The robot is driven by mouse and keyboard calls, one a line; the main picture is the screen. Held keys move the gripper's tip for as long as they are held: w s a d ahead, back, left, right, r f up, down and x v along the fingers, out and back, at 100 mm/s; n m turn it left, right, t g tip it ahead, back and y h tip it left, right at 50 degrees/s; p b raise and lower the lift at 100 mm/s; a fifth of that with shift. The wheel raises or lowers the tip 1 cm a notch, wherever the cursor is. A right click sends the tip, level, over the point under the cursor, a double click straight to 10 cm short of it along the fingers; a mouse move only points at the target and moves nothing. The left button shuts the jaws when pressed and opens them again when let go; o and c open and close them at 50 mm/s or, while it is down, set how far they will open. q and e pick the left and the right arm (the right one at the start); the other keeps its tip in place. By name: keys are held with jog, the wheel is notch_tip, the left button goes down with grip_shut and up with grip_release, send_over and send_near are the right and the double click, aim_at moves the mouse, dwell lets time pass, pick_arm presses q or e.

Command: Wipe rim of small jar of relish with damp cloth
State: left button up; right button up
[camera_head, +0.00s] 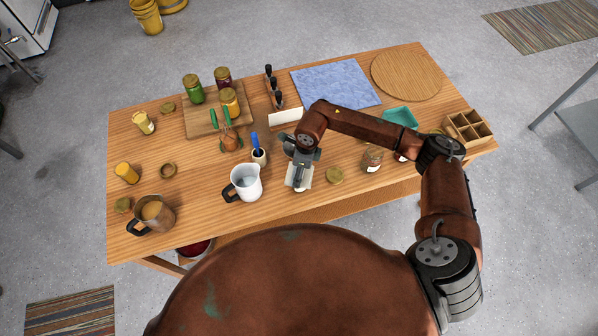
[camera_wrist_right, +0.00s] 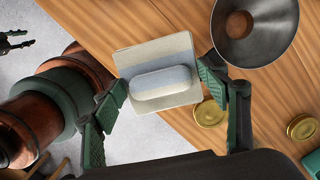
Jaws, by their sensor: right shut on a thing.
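My right gripper (camera_head: 299,172) is over the front middle of the table. It is shut on a pale grey-white damp cloth (camera_wrist_right: 165,72), a flat square with a thick padded fold that shows between its fingers in the right wrist view. The cloth's lower edge (camera_head: 299,183) shows below the gripper in the head view. A small glass jar with reddish contents (camera_head: 373,158), perhaps the relish, stands to the right. A gold lid (camera_head: 335,175) lies between. What is under the cloth is hidden. My left gripper (camera_wrist_right: 14,41) shows small at the wrist view's left edge, seemingly open and empty.
A metal funnel (camera_wrist_right: 255,28) is near the cloth. A teal tray (camera_head: 400,117) and wooden divided box (camera_head: 467,128) are at right. Lidded jars stand on a board (camera_head: 205,122).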

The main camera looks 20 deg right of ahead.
jog(key=shift+n+b, duration=0.3)
jog(key=shift+n, duration=0.1)
jog(key=m+p, duration=0.1)
jog(key=m, duration=0.3)
jog(key=shift+r, duration=0.15)
jog(key=m+p, duration=0.1)
jog(key=m, duration=0.3)
jog(key=shift+t+h, duration=0.3)
